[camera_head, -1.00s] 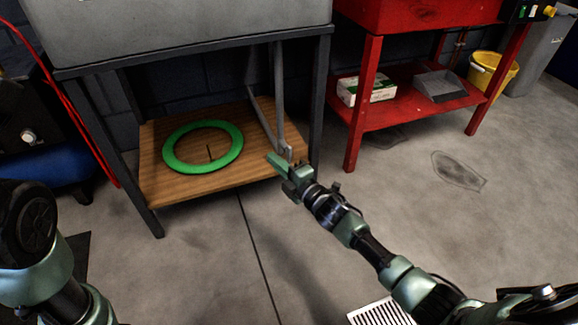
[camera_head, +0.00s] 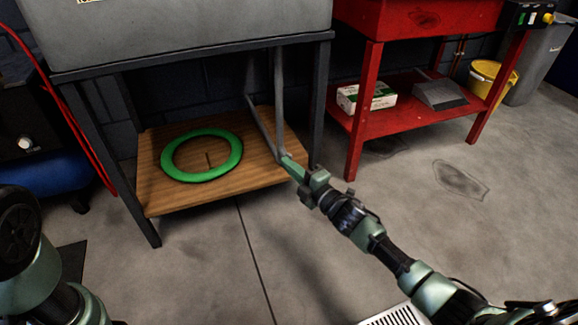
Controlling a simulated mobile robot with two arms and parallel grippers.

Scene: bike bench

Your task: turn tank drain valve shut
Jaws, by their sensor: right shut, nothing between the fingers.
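The grey tank (camera_head: 190,35) stands on a dark metal frame at the upper left. A grey drain pipe (camera_head: 279,95) comes down beneath it to the right part of the wooden shelf. The valve handle cannot be made out clearly; the pipe's lower end is close to my gripper. My right gripper (camera_head: 288,164) is shut with nothing between its fingers. Its tips are at the pipe's lower end, over the shelf's front right edge; whether they touch is unclear. My left arm shows at the lower left, but its gripper is out of view.
A green ring (camera_head: 202,155) lies on the wooden shelf (camera_head: 165,201). The tank frame's front right leg (camera_head: 318,100) is close to my right gripper. A red bench (camera_head: 410,120) with a white box (camera_head: 366,97) stands right. A floor grate (camera_head: 396,316) is in front.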

